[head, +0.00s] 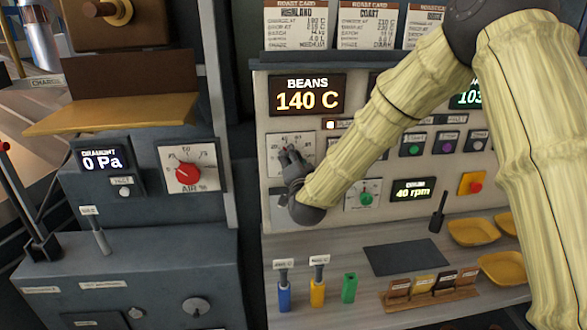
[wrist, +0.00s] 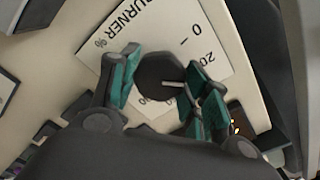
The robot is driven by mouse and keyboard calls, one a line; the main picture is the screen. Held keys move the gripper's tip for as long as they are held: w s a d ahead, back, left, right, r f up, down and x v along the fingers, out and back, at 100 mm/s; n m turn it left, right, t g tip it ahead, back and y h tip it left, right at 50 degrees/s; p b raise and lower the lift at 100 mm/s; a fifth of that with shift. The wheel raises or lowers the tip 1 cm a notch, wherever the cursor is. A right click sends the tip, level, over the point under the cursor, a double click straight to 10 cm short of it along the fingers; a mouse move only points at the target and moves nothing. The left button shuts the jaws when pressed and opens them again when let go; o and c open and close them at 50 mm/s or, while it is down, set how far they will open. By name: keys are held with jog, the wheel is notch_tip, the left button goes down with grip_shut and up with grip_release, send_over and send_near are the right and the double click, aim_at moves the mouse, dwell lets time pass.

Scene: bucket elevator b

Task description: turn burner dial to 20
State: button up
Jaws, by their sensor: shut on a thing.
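The burner dial (wrist: 160,76) is a dark round knob on a white plate marked "BURNER %" (wrist: 138,28), with a 0 and a 20 printed on it. Its white pointer line points right in the wrist view, roughly towards the 20 side. I cannot tell the exact reading. My gripper (wrist: 160,85) is shut on the dial, with one teal-padded finger on each side. In the head view my gripper (head: 291,158) is at the burner plate (head: 303,138) below the "BEANS 140 C" display (head: 306,96) and hides the knob there.
A drum dial with a green knob (head: 366,198) and a "40 rpm" display (head: 413,189) are right of my gripper. A red air dial (head: 187,173) is on the left cabinet. Below are a shelf with yellow trays (head: 473,232) and several small coloured holders (head: 318,292).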

jog(key=shift+n+b, duration=0.9)
jog(key=shift+n, duration=0.5)
jog(key=o, duration=1)
jog(key=s+d, duration=0.1)
jog(key=s, duration=1)
jog(key=shift+s+d, duration=0.3)
jog(key=shift+s, duration=0.1)
